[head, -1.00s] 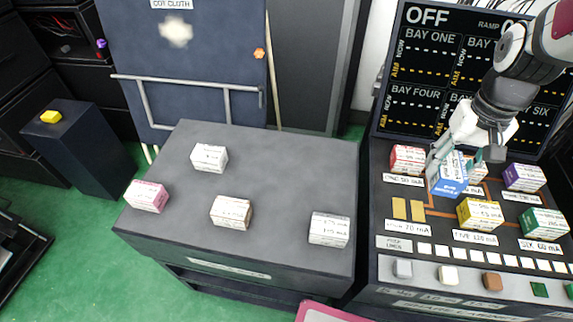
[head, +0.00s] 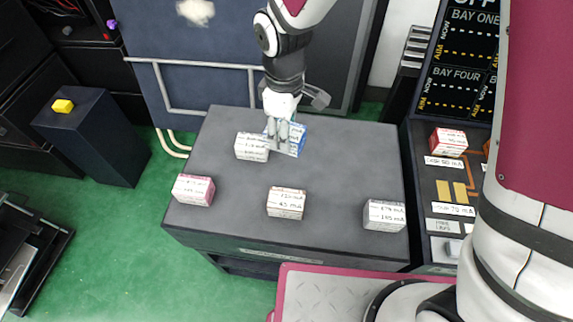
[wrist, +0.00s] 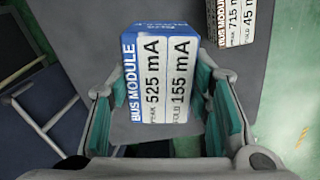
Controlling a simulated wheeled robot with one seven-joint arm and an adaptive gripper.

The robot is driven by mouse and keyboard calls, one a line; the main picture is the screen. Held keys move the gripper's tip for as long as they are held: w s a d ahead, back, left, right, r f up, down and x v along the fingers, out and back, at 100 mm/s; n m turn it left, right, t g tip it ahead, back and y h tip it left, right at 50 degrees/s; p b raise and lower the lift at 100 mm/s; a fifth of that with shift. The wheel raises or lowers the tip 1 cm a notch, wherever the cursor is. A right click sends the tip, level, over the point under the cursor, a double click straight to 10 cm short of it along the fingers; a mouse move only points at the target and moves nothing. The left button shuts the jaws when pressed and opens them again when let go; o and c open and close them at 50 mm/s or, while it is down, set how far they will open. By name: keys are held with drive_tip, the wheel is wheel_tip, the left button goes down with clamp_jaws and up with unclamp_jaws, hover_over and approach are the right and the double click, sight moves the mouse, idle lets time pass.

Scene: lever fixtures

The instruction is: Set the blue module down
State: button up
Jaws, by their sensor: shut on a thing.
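The blue module (head: 297,139) is at my gripper (head: 283,138) over the back middle of the grey table (head: 340,165). In the wrist view the blue module (wrist: 160,72) shows a white label reading "BUS MODULE", 525 mA and 155 mA. My gripper (wrist: 165,115) is shut on it, with a green-padded finger on each side. From the head view I cannot tell whether its underside touches the table.
A white module (head: 251,147) stands close left of the blue one. A pink module (head: 194,190), a brown-sided module (head: 286,202) and another white module (head: 384,215) stand along the front. The table's right back area is clear. The panel with a red module (head: 448,141) is at right.

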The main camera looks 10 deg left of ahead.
drive_tip(key=a+f+n, duration=0.1)
drive_tip(key=f, duration=0.1)
drive_tip(key=s+a+f, duration=0.1)
drive_tip(key=f, duration=0.1)
drive_tip(key=s+a+f+n+b, duration=0.1)
drive_tip(key=a+f, duration=0.1)
drive_tip(key=shift+s+a+f+n, duration=0.1)
drive_tip(key=shift+s+f+n, duration=0.1)
drive_tip(key=shift+f+n, duration=0.1)
hover_over(269, 175)
drive_tip(key=shift+f+b, duration=0.45)
drive_tip(key=shift+f, duration=1.7)
drive_tip(key=shift+f, duration=0.2)
drive_tip(key=o, duration=1.2)
drive_tip(key=shift+r, duration=0.1)
